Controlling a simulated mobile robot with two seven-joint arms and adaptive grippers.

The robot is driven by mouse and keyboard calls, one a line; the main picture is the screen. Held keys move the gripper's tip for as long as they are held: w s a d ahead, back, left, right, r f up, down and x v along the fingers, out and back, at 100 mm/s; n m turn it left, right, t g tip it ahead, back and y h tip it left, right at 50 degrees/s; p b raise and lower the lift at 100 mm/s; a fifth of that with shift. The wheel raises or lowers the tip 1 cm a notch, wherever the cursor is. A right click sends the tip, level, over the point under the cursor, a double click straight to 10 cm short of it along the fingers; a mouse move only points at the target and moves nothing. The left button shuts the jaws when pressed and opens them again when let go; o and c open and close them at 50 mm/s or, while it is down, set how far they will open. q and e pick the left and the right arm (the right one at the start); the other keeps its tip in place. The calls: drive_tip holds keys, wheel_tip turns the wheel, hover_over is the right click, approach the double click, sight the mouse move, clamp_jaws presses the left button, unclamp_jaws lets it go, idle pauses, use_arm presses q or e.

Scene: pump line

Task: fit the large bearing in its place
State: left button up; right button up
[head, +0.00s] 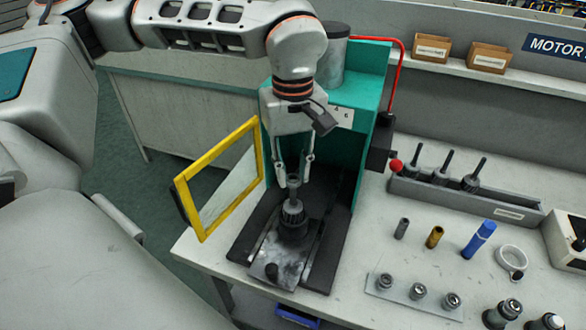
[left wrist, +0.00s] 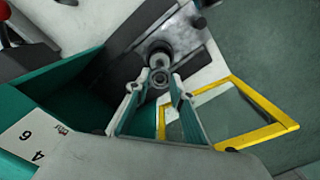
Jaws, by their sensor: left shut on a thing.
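My left gripper (head: 294,177) reaches down inside the open press and is shut on a small grey metal ring, seemingly the large bearing (head: 293,178). In the left wrist view the bearing (left wrist: 159,78) sits between the fingertips of the gripper (left wrist: 158,84). Directly below it a dark rotor (head: 292,216) with an upright shaft stands on the press's metal plate (head: 272,261). The rotor (left wrist: 160,52) also shows beyond the bearing in the left wrist view. The bearing is at the shaft's top end; I cannot tell whether it touches it. My right gripper is not in view.
The teal press frame (head: 372,95) stands close behind the gripper. Its yellow-framed door (head: 188,208) is swung open at the left. To the right are a grey tray (head: 512,213) of rotors, a plate (head: 400,293) with several bearings, sleeves and a blue tube (head: 479,240).

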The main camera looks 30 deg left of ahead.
sight(293, 181)
use_arm(q)
drive_tip(key=shift+f, duration=0.2)
drive_tip(key=shift+f, duration=0.35)
drive_tip(key=shift+f+b, duration=0.95)
drive_tip(key=shift+f, duration=0.65)
drive_tip(key=o, duration=0.9)
drive_tip(key=shift+o, duration=0.4)
drive_tip(key=shift+o, duration=0.8)
drive_tip(key=shift+r, duration=0.15)
